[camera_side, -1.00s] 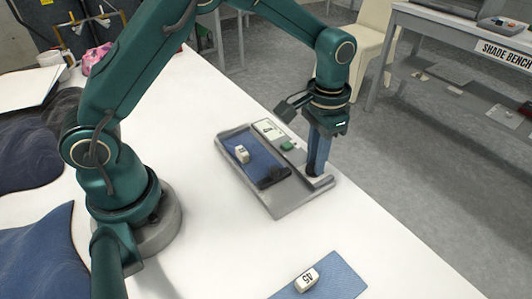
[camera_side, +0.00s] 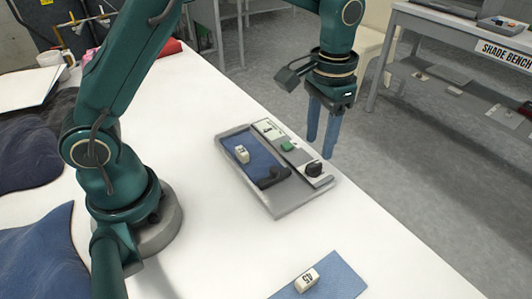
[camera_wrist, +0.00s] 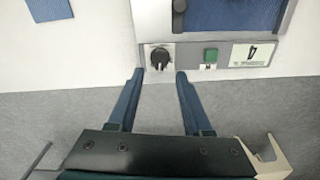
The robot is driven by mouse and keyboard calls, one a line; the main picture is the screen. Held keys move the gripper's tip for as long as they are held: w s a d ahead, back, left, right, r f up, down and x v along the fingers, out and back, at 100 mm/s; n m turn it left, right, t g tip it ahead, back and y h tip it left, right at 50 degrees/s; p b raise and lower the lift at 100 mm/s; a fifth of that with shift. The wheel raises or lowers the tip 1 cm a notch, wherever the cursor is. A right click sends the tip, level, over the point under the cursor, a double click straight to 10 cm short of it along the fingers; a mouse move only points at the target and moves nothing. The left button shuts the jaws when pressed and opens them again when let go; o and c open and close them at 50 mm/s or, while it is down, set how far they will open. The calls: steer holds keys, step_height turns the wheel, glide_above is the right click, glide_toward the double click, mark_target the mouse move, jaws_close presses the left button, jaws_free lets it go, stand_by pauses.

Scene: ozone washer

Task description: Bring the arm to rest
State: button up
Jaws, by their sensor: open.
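My gripper (camera_side: 322,138) is open and empty in the side view. It hangs in the air just past the right end of the grey washer unit (camera_side: 287,209), apart from it. In the wrist view my gripper (camera_wrist: 161,73) shows its two blue fingers spread, with the unit's black knob (camera_wrist: 160,57) in line with the gap between them. The knob also shows in the side view (camera_side: 314,169), clear of the fingers. The green button (camera_side: 288,146) sits on the same control strip.
A blue cloth with a white numbered block (camera_side: 242,154) lies in the unit. Another white block (camera_side: 307,280) sits on a blue swatch (camera_side: 338,277) at the front of the white table (camera_side: 215,250).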

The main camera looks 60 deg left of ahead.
steer(key=shift+r, duration=0.1)
steer(key=s+a+r+n+t, duration=0.1)
steer(key=s+a+r+t, duration=0.15)
steer(key=r, duration=0.35)
steer(key=s+a+r+t, duration=0.1)
steer(key=s+r, duration=0.3)
steer(key=r, duration=0.1)
steer(key=s+a+f+t, duration=0.1)
steer(key=s+f+t, duration=0.1)
steer(key=s, duration=0.8)
steer(key=shift+s+a+f+n, duration=0.15)
steer(key=shift+a+f+n, duration=0.25)
steer(key=shift+f, duration=0.5)
stand_by(1.2)
